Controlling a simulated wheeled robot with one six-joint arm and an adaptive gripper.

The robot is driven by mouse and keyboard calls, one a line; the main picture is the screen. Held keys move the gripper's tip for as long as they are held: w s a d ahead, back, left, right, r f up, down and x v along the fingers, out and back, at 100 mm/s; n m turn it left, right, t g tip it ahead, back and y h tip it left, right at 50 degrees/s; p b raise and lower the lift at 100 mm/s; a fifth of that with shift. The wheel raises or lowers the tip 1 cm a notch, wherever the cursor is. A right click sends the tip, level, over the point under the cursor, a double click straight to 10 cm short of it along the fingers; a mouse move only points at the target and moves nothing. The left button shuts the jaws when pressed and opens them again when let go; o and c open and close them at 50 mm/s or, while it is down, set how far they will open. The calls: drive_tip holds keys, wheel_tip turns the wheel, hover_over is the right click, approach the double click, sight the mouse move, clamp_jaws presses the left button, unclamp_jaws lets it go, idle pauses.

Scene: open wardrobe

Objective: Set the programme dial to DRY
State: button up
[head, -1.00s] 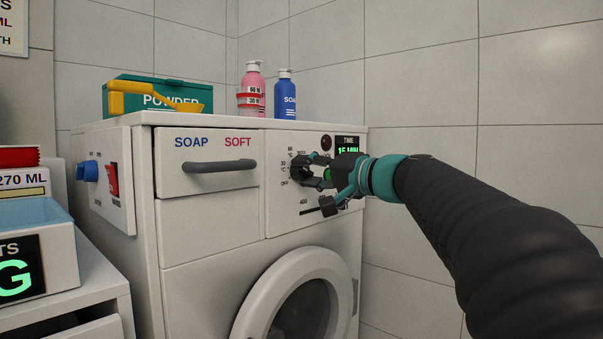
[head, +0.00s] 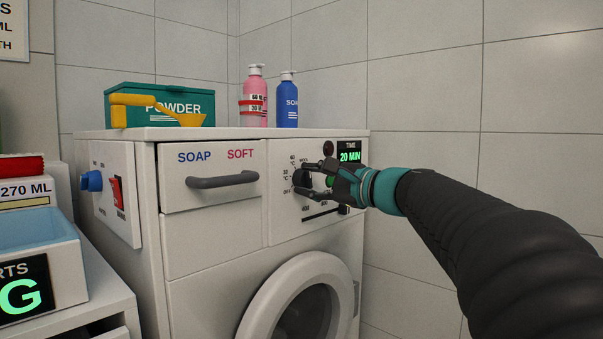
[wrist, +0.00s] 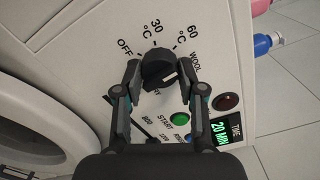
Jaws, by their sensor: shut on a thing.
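The programme dial (wrist: 157,66) is a round black knob on the white washing machine panel, also seen partly in the head view (head: 300,178). OFF, 30 °C, 60 °C and WOOL run around it; the DRY label (wrist: 153,91) is partly covered below it in the wrist view. A pale mark on the knob points to the lower right there, seemingly between WOOL and DRY. My gripper (wrist: 160,70) is shut on the dial, one finger on each side. The display (head: 350,156) reads 20 MIN.
A green START button (wrist: 180,118), a dark red lamp (wrist: 228,101) and a slider (head: 343,210) sit close by. The drawer handle (head: 222,180) sticks out left of the dial, and the round door (head: 300,300) lies below. Bottles stand on top.

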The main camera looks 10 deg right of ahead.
drive_tip(key=m+p, duration=0.1)
drive_tip(key=m, duration=0.1)
drive_tip(key=m+p, duration=0.3)
drive_tip(key=m, duration=0.1)
drive_tip(key=shift+r, duration=0.3)
drive_tip(key=m+p, duration=0.3)
drive_tip(key=m, duration=0.1)
drive_tip(key=m+p, duration=0.1)
drive_tip(key=m, duration=0.1)
drive_tip(key=shift+f+m+p, duration=0.15)
drive_tip(key=shift+m+p, duration=0.15)
drive_tip(key=shift+m, duration=0.1)
drive_tip(key=m, duration=0.3)
drive_tip(key=shift+m, duration=0.3)
drive_tip(key=m, duration=0.3)
drive_tip(key=shift+m, duration=0.3)
drive_tip(key=m, duration=0.6)
drive_tip(key=shift+m, duration=0.4)
drive_tip(key=o, duration=1.1)
drive_tip(key=shift+f, duration=0.1)
